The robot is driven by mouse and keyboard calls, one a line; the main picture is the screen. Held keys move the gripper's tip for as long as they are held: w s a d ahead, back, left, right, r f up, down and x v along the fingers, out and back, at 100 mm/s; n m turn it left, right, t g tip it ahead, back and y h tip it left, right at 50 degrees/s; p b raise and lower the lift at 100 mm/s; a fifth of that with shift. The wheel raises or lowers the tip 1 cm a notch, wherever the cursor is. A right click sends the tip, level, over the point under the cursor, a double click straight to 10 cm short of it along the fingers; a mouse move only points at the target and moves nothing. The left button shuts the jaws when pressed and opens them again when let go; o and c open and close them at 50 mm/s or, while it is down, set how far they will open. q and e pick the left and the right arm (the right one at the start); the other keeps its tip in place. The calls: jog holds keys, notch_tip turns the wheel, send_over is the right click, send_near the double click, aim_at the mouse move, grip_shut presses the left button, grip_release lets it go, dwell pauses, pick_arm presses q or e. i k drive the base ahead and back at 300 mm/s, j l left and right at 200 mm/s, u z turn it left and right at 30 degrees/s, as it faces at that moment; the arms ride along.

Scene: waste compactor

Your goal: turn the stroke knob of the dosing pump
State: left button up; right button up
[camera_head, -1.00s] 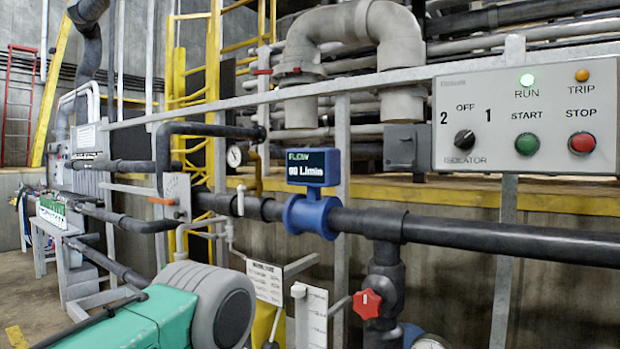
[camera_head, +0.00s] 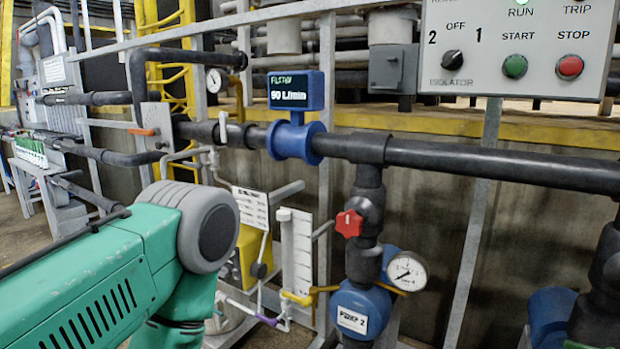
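A yellow unit (camera_head: 245,252), which looks like the dosing pump, stands low behind my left arm in the head view. A dark round knob (camera_head: 259,270) shows on its right side and may be the stroke knob; its markings are too small to read. My green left arm covers the lower left of the picture and hides part of the area in front of the unit. Neither my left gripper nor my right gripper can be made out in the picture.
A clear graduated column (camera_head: 297,262) stands just right of the yellow unit. A red valve handle (camera_head: 349,223), a pressure gauge (camera_head: 407,271) and a blue pump (camera_head: 362,312) are further right. A black pipe (camera_head: 470,162) with a blue flow meter (camera_head: 295,140) crosses above.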

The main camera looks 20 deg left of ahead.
aim_at(225, 271)
jog(key=u, duration=1.15)
